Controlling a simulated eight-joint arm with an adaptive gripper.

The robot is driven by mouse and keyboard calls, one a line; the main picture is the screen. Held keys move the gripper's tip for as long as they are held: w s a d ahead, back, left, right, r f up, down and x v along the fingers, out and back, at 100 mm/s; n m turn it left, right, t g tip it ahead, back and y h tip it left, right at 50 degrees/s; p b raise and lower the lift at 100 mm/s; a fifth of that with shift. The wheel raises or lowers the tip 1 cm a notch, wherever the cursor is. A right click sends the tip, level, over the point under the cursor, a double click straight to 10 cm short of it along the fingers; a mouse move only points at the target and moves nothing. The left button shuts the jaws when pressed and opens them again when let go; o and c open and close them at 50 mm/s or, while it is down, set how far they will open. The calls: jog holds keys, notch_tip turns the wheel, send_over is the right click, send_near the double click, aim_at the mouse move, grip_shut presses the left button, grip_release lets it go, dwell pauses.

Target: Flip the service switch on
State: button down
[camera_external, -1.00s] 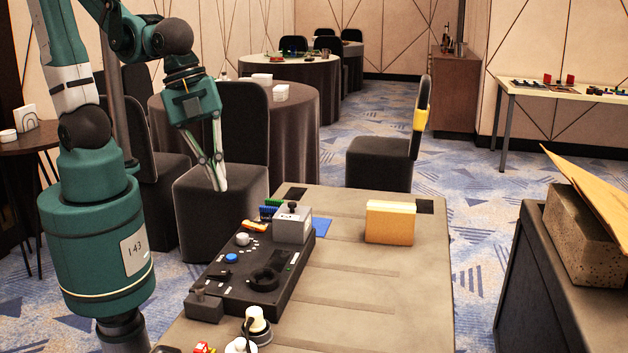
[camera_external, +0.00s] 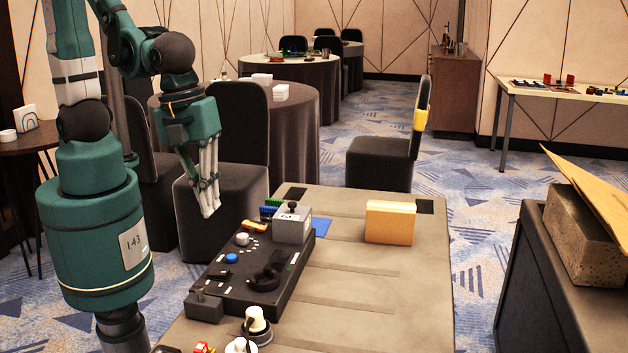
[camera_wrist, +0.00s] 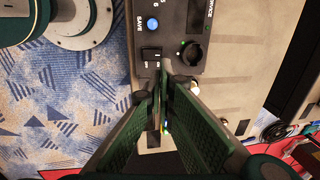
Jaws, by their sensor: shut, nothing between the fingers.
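A dark control panel (camera_external: 250,285) lies on the left of the table in the external view. It carries a blue button (camera_external: 231,258) marked SAVE, a small black rocker switch (camera_wrist: 151,53) and a black round part (camera_external: 264,279). The wrist view shows a SERVICE label (camera_wrist: 209,14) near the round part (camera_wrist: 190,53). I cannot tell for sure which control is the service switch. My gripper (camera_external: 209,215) is shut and empty, pointing down, left of and above the panel, apart from it. In the wrist view its closed fingers (camera_wrist: 162,75) cover part of the panel below the rocker.
A grey box with a knob (camera_external: 292,224) stands at the panel's far end. A yellow block (camera_external: 390,222) sits farther right on the table (camera_external: 370,300). White-topped items (camera_external: 256,325) stand at the front. The table's middle is clear. A black chair (camera_external: 230,190) stands behind my gripper.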

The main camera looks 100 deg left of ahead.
aim_at(225, 272)
jog(key=shift+f, duration=0.1)
jog(key=shift+w+f+b, duration=0.35)
jog(key=shift+f+b, duration=0.4)
jog(key=shift+f, duration=1.5)
jog(key=shift+w+f+b, duration=0.4)
jog(key=shift+f+b, duration=0.4)
jog(key=shift+f, duration=1.5)
jog(key=shift+w+f+b, duration=0.35)
jog(key=shift+f+b, duration=0.4)
jog(key=shift+f, duration=1.5)
jog(key=shift+w+f, duration=0.1)
jog(key=shift+w+f+g+b, duration=0.2)
jog(key=shift+f+g+b, duration=0.15)
jog(key=shift+g+b, duration=0.15)
jog(key=shift+s, duration=0.1)
jog(key=shift+s+r, duration=0.15)
jog(key=shift+s+r, duration=0.15)
jog(key=shift+s, duration=0.45)
